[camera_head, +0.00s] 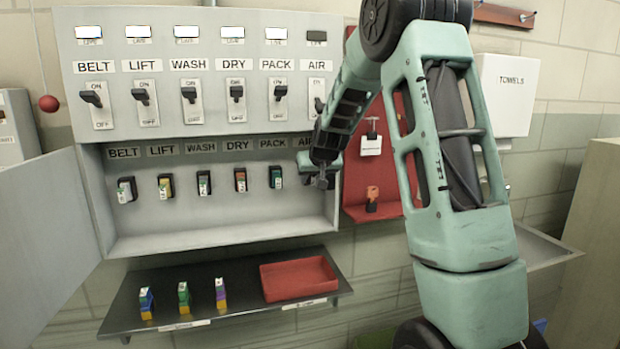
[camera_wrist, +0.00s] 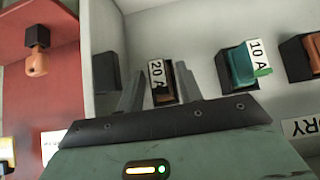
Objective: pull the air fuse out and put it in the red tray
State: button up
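In the wrist view the fuse marked 20 A (camera_wrist: 157,76) has a brown body and a white label. It sits in a black holder in the air position, beside the teal pack fuse. My gripper (camera_wrist: 160,68) is open, with one finger on either side of this fuse; whether a finger touches it I cannot tell. In the head view my gripper (camera_head: 322,183) is at the panel under the AIR label and hides the air fuse. The red tray (camera_head: 300,280) is empty on the dark shelf below, right of the stacked fuses.
The teal pack fuse (camera_head: 276,177) is close to the left of my gripper. A red board (camera_head: 360,190) with an orange item is just to the right. Several coloured fuses stand on the left of the shelf (camera_head: 245,270). A cabinet door (camera_head: 45,235) stands open at left.

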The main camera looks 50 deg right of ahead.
grip_shut()
jog(key=shift+s+a+b, duration=0.45)
jog(key=shift+s+a, duration=0.05)
jog(key=shift+s, duration=0.35)
jog(key=shift+s+a+b, duration=0.4)
jog(key=shift+s+a, duration=0.15)
jog(key=shift+s, duration=0.3)
jog(key=shift+s+a+b, duration=0.45)
jog(key=shift+s+a, duration=0.05)
jog(key=shift+s, duration=0.35)
jog(key=shift+s+a, duration=0.1)
jog(key=shift+s, duration=0.05)
jog(key=shift+s+a+b, duration=0.3)
jog(key=shift+s+a, duration=0.2)
jog(key=shift+s, duration=0.3)
jog(key=shift+s+a+b, duration=0.25)
jog(key=shift+s+a, duration=0.25)
jog(key=shift+s, duration=0.3)
